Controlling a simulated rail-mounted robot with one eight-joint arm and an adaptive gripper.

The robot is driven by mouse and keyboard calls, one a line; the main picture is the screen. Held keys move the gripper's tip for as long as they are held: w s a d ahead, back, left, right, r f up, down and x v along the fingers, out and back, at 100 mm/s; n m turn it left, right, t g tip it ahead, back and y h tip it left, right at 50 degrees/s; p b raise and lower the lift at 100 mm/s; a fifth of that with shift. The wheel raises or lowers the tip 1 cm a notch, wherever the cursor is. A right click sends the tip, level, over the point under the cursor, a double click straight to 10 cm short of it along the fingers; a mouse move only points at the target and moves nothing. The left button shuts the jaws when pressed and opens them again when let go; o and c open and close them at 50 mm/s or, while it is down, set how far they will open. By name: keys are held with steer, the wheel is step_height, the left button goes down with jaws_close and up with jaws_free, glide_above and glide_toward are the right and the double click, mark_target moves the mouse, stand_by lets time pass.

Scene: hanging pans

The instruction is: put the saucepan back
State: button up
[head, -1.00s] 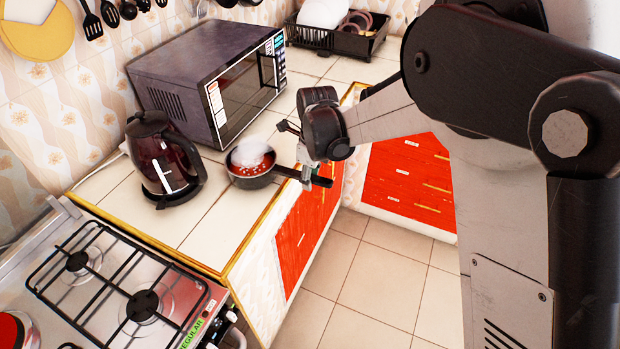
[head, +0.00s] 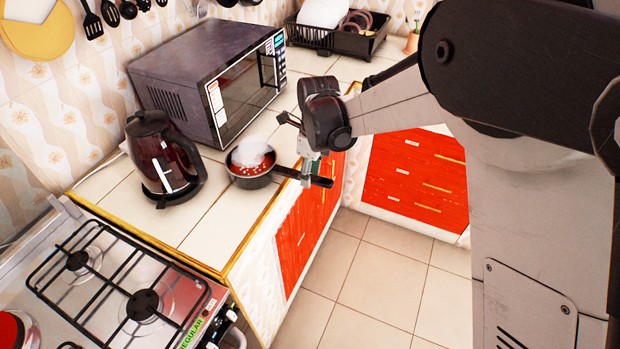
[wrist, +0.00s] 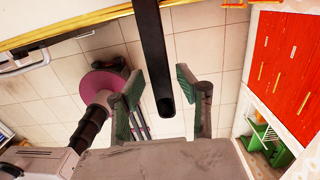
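The saucepan (head: 251,167) is small and dark, with red contents and white steam. It sits on the tiled counter near its front edge. Its black handle (head: 322,181) juts right past the edge; the handle also shows in the wrist view (wrist: 155,55). My gripper (head: 307,177) is at the handle, partly hidden behind it in the head view. In the wrist view my gripper (wrist: 164,92) is open, its green-padded fingers on either side of the handle's end, with gaps visible on both sides. I cannot tell how deep the handle lies between them.
A dark kettle (head: 163,160) stands left of the saucepan, and a microwave (head: 205,80) stands behind it. The gas stove (head: 125,285) is at lower left. Utensils (head: 110,12) hang on the wall. A black dish rack (head: 338,38) is at the back. Red drawers (head: 412,180) are at right.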

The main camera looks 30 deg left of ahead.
step_height(320, 180, up, 10)
steer(key=shift+d, duration=0.3)
steer(key=shift+w, duration=0.15)
steer(key=s+d+r+n+t, duration=0.15)
steer(key=d+r+n, duration=0.35)
steer(key=d, duration=0.9)
steer(key=d+r+n+t, duration=0.25)
steer(key=d+r, duration=0.35)
steer(key=d, duration=0.9)
steer(key=s+d+f+n+t, duration=0.1)
steer(key=s+d+n, duration=0.4)
steer(key=d, duration=0.4)
steer(key=s+d+f+n+t, duration=0.1)
steer(key=s+d+n+t, duration=0.1)
steer(key=s+d+n, duration=0.3)
steer(key=s+d, duration=0.3)
steer(key=d, duration=0.2)
steer(key=shift+d+f+t+h, duration=0.2)
steer(key=shift+d+t+h, duration=0.1)
steer(key=shift+h, duration=0.1)
